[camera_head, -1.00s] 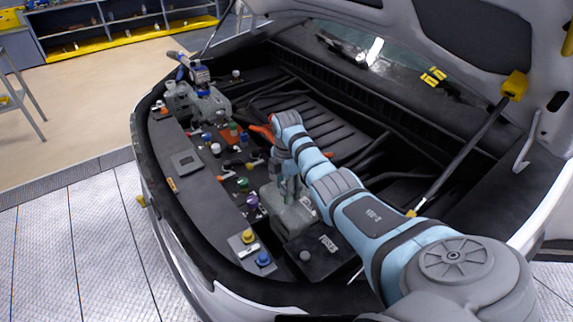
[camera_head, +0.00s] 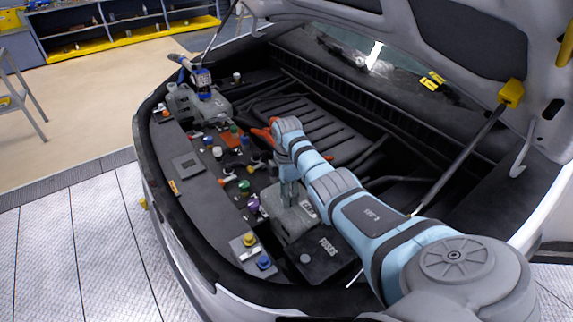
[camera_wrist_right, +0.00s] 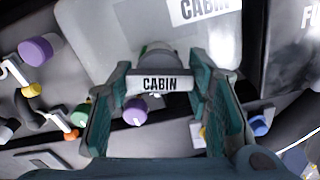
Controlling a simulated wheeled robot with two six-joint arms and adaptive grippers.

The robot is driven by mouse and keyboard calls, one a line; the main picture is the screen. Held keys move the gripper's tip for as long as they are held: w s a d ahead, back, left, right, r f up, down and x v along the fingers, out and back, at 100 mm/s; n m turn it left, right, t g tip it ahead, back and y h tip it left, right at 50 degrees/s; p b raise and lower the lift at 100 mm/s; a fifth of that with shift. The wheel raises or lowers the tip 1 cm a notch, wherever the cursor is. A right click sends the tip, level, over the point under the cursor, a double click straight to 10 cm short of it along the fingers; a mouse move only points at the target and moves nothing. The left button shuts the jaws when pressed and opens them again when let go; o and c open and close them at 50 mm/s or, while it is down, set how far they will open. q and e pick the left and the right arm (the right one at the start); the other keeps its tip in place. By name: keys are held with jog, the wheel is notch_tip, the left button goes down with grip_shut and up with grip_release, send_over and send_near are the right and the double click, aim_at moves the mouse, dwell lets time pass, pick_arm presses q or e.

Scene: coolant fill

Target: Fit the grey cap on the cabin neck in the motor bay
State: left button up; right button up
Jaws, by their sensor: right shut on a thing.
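My right gripper (camera_head: 288,193) points down over the cabin tank (camera_head: 285,222), a grey translucent reservoir near the front right of the motor bay. In the right wrist view, the right gripper (camera_wrist_right: 158,78) is shut on the grey cap (camera_wrist_right: 157,60), which shows only partly between its fingers. A white CABIN label (camera_wrist_right: 158,83) shows just below the cap. The cabin tank (camera_wrist_right: 110,25) fills the top of that view. The cabin neck is hidden behind cap and fingers, so I cannot tell whether the cap is seated. My left gripper is not in view.
A black fuse box (camera_head: 322,258) stands beside the tank. A purple cap (camera_head: 253,203), a green cap (camera_head: 244,186) and yellow (camera_head: 249,239) and blue (camera_head: 264,262) caps lie along the front panel. Another tank (camera_head: 212,107) stands at the far left. A prop rod (camera_head: 462,158) holds the hood.

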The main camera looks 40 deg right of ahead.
jog(key=shift+m+p, duration=0.5)
jog(key=shift+m, duration=1.1)
jog(key=shift+r+m+p, duration=0.1)
jog(key=shift+m+p, duration=0.3)
jog(key=shift+m, duration=1.2)
jog(key=o, duration=1.1)
jog(key=shift+w+d, duration=0.1)
jog(key=shift+w, duration=0.05)
